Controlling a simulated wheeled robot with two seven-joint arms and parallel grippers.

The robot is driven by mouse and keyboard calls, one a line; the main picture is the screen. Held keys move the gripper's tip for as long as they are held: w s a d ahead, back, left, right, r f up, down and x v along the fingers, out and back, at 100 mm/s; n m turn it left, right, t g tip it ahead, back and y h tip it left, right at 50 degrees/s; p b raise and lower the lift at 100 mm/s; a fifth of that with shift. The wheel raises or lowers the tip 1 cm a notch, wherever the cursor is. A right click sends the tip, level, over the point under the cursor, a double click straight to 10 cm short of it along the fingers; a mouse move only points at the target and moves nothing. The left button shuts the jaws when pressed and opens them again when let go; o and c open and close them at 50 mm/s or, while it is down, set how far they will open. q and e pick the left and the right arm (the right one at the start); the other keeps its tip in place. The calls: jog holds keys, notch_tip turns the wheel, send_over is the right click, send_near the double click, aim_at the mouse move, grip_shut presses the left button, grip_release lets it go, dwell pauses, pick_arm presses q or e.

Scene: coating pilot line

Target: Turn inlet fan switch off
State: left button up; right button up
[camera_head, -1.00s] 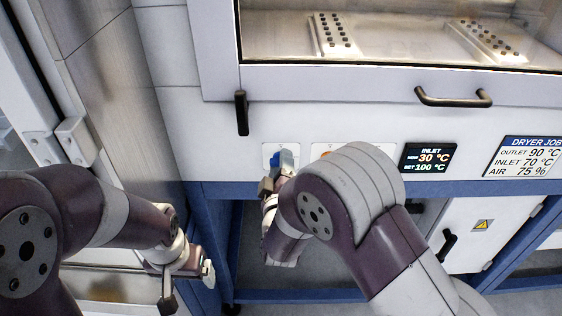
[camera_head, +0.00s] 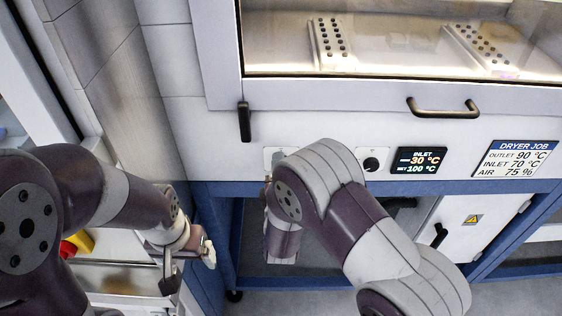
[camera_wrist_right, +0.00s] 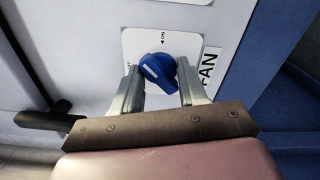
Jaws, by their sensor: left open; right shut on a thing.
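The fan switch is a blue knob (camera_wrist_right: 156,70) on a white plate (camera_wrist_right: 190,42) in the right wrist view. "ON" is printed at the plate's upper part and a "FAN" label (camera_wrist_right: 209,68) is beside it. The knob's white mark is on its left side, away from "ON"; lettering at the plate's left edge is mostly hidden by a finger. My right gripper (camera_wrist_right: 159,74) is shut on the knob, one finger each side. In the head view my right arm hides knob and fingertips. My left gripper (camera_head: 190,262) is open and empty at lower left, away from the panel.
A black knob (camera_head: 371,162) and the inlet display (camera_head: 420,160) are right of my right arm, with the dryer job card (camera_head: 517,158) farther right. A black handle (camera_head: 444,108) and a black latch (camera_head: 244,121) project above. A red and yellow part (camera_head: 77,243) shows at left.

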jog(key=n+p, duration=0.5)
jog(key=n, duration=0.3)
jog(key=shift+n+p, duration=0.3)
jog(key=o, duration=1.3)
jog(key=s+p, duration=0.1)
jog(key=s, duration=0.5)
